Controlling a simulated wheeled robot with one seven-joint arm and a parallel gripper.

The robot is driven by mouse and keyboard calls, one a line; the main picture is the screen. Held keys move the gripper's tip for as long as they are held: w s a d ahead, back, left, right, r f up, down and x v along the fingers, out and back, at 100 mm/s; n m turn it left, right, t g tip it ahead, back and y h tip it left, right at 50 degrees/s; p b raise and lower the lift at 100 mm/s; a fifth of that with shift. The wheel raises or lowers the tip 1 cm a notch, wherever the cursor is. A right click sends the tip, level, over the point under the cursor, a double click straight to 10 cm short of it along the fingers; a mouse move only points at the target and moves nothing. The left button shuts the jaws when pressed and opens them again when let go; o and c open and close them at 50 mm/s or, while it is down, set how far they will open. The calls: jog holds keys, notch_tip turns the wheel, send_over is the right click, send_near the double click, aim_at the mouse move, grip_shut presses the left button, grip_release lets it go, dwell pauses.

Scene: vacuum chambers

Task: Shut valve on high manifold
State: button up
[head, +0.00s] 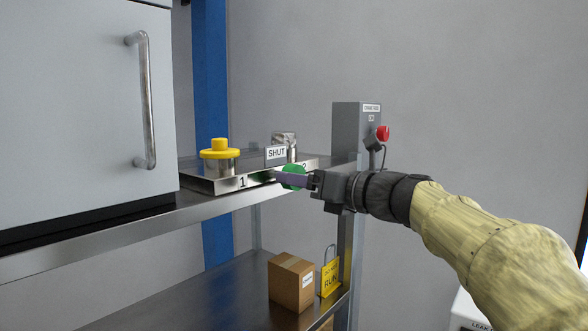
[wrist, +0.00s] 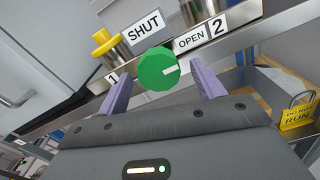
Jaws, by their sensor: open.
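The green valve knob (head: 295,167) sits on the front of the metal manifold (head: 214,188) on the upper shelf. My gripper (wrist: 160,72) is open, with one purple finger on each side of the knob; gaps show between fingers and knob. In the head view my gripper (head: 284,179) partly covers the knob.
A yellow-capped port (head: 219,158) stands at position 1, left of the knob. A grey cabinet with a handle (head: 147,100) is further left. A grey post carries a red button (head: 382,132). A cardboard box (head: 291,281) and yellow tag (head: 330,277) are on the lower shelf.

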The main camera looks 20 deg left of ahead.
jog(key=shift+x, duration=1.2)
jog(key=shift+c, duration=0.2)
jog(key=c, duration=0.9)
jog(key=shift+c, duration=0.2)
